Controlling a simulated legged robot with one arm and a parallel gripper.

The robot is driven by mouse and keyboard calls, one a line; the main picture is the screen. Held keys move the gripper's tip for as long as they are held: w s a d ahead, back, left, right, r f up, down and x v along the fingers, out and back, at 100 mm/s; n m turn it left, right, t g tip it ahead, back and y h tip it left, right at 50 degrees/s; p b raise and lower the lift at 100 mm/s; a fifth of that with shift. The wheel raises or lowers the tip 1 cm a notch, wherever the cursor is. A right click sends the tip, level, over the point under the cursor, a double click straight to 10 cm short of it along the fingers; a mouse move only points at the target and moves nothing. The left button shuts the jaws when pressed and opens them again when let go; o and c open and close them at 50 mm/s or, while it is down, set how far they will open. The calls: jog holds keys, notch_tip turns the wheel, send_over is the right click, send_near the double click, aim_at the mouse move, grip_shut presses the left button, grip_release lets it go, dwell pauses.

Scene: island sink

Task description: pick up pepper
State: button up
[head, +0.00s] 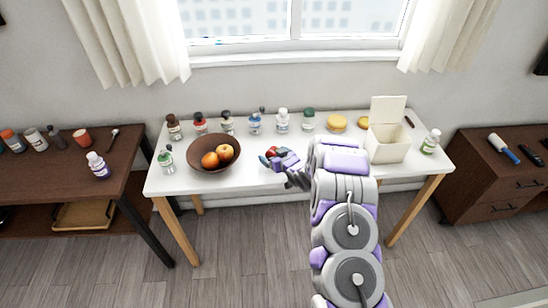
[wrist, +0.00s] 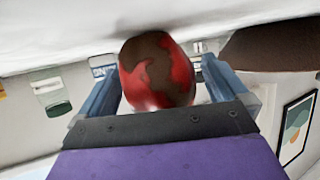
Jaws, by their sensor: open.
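The pepper (wrist: 158,72) is a rounded red thing with dark brown patches. In the wrist view it sits between the two blue fingers of my gripper (wrist: 160,84), close to the palm, against the white table surface (wrist: 60,28). The fingers are apart; whether either touches the pepper is unclear. In the head view my gripper (head: 271,159) is low over the white table (head: 235,182), right of the bowl. Only a small red part of the pepper (head: 272,151) shows there beside the fingers.
A brown bowl (head: 193,158) with orange fruit stands just left of my gripper; its dark side shows in the wrist view (wrist: 275,45). Several bottles line the back edge. A white open box (head: 386,148) stands at the right.

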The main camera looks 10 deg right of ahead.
aim_at(273, 148)
jog(key=c, duration=1)
jog(key=shift+c, duration=0.2)
jog(key=shift+r, duration=0.55)
jog(key=r, duration=0.1)
jog(key=r+p, duration=0.1)
jog(key=shift+s+r, duration=0.3)
jog(key=shift+r, duration=0.1)
jog(key=s+r+p, duration=0.1)
jog(key=s+p, duration=0.1)
jog(key=s, duration=1.3)
jog(key=shift+s+p, duration=0.25)
jog(key=shift+p, duration=0.15)
